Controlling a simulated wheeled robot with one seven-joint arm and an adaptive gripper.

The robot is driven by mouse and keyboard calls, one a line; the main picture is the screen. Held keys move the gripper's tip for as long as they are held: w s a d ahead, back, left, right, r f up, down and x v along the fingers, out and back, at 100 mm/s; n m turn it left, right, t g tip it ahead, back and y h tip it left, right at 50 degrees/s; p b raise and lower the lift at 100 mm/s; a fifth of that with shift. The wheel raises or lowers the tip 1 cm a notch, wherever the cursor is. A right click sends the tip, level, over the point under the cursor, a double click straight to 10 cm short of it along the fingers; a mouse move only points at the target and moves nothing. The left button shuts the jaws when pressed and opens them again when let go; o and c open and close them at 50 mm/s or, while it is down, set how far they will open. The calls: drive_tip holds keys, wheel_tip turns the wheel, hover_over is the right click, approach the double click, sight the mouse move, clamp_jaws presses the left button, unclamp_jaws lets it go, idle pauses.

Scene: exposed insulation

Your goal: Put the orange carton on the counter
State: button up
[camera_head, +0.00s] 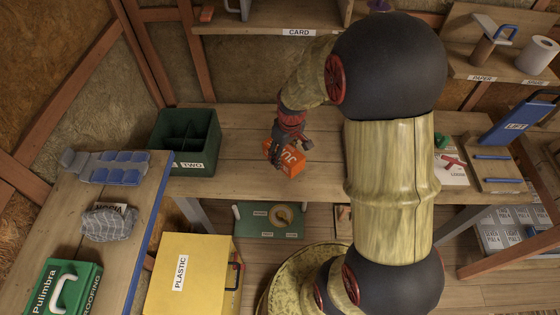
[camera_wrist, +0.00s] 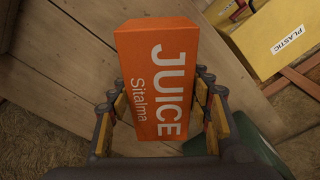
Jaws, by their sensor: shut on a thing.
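The orange carton (camera_wrist: 158,80), printed "JUICE Sitalma", is between the fingers of my gripper (camera_wrist: 158,115) in the wrist view. The gripper is shut on it. In the head view the carton (camera_head: 284,157) is in my gripper (camera_head: 281,150) over the front part of the wooden counter (camera_head: 235,130). I cannot tell whether the carton's underside touches the counter. The gripper's fingers hide part of the carton.
A yellow "PLASTIC" box (camera_head: 195,275) is below, in front. The counter behind the carton is clear.

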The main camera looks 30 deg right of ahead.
drive_tip(key=w+f, duration=0.1)
drive_tip(key=f, duration=0.1)
drive_tip(key=w+f+b, duration=0.1)
drive_tip(key=w+f, duration=0.1)
drive_tip(key=shift+d, duration=0.2)
drive_tip(key=shift+w+f+b, duration=0.15)
drive_tip(key=shift+f+b, duration=0.25)
drive_tip(key=shift+f, duration=0.45)
drive_tip(key=shift+w+f+b, duration=0.15)
drive_tip(key=shift+f+b, duration=0.2)
drive_tip(key=shift+f, duration=0.5)
drive_tip(key=shift+f, duration=0.15)
drive_tip(key=o, duration=0.9)
